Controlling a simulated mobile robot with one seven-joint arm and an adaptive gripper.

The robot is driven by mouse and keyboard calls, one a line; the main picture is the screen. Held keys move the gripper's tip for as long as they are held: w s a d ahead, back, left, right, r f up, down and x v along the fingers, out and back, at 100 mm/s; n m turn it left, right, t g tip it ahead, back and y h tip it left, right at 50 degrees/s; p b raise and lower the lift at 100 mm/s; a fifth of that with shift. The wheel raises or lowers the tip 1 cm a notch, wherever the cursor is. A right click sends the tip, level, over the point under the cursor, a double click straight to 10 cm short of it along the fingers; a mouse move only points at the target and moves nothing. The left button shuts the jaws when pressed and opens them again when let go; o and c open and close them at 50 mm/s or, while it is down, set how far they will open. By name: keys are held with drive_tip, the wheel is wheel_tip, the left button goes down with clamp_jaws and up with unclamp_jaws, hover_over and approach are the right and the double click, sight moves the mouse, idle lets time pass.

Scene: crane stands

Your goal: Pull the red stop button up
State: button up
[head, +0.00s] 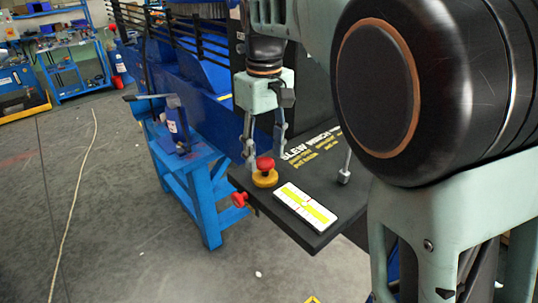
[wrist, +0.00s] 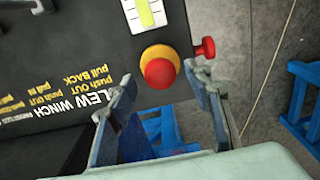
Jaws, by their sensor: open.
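The red stop button (head: 264,163) is a round mushroom head on a yellow round base (head: 265,180), on top of a black panel. In the wrist view the red button (wrist: 160,74) lies between the two fingertips, with its yellow base (wrist: 152,52) behind it. My gripper (head: 265,155) points down over the button and is open. In the wrist view my gripper (wrist: 160,78) has one finger on each side of the button, with visible gaps, so no grip shows. The exact height of the fingertips against the red head is hard to tell.
A second red knob (head: 239,199) sticks out of the panel's side edge, close to one finger in the wrist view (wrist: 206,47). A white and yellow-green level plate (head: 306,206) and a small lever (head: 345,172) are on the black panel (head: 318,232). A blue stand (head: 192,180) is at left.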

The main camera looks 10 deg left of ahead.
sight(265, 160)
wheel_tip(265, 160, up, 3)
drive_tip(key=shift+r+p, duration=0.15)
drive_tip(key=shift+p, duration=1.05)
drive_tip(key=shift+r, duration=1)
